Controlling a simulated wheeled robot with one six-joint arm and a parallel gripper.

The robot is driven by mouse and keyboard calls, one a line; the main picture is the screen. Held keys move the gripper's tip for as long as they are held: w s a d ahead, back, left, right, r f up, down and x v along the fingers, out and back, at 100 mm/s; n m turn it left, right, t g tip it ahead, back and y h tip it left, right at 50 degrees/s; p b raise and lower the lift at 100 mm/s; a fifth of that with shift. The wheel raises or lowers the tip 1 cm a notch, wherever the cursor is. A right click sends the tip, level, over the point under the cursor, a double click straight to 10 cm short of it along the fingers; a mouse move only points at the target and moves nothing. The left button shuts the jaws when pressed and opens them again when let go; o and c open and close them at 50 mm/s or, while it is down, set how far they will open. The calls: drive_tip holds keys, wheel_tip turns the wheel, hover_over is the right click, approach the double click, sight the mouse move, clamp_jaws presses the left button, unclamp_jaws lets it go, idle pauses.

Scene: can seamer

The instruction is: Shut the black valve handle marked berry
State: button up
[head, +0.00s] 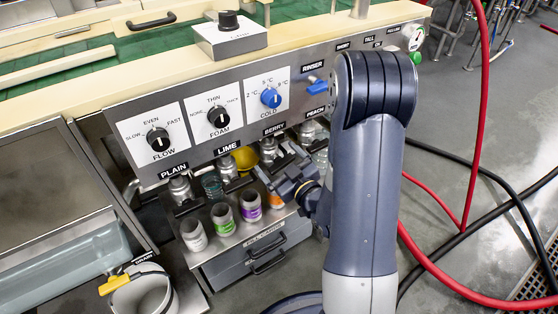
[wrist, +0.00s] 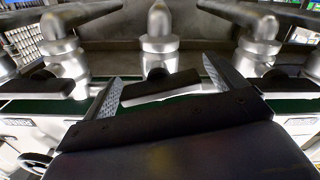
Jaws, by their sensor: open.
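The berry label (head: 273,130) is on the front panel in the head view, above a silver valve (head: 268,149). My gripper (head: 276,165) is just below and in front of that valve and hides its handle there. In the wrist view my gripper (wrist: 161,70) is open. A black bar handle (wrist: 160,87) under the middle silver valve (wrist: 159,30) lies between the two fingers, slightly tilted, its right end higher. It looks like the berry handle, though no label shows in that view. I cannot tell whether the fingers touch it.
Neighbouring black handles stand close on the left (wrist: 40,84) and right (wrist: 283,85). Several cans, one with a purple band (head: 250,206), stand below the valves. A knob panel (head: 218,117) is above. A bucket (head: 143,290) stands at lower left; red hose (head: 484,100) lies right.

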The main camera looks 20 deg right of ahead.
drive_tip(key=shift+c, duration=0.3)
drive_tip(key=c, duration=0.9)
drive_tip(key=shift+f+m+b, duration=0.15)
drive_tip(key=shift+m+b, duration=1.1)
drive_tip(key=shift+m, duration=0.55)
drive_tip(key=o, duration=1)
drive_tip(key=shift+c, duration=0.2)
drive_tip(key=v, duration=1)
drive_tip(key=shift+s+d, duration=0.15)
drive_tip(key=shift+s, duration=0.2)
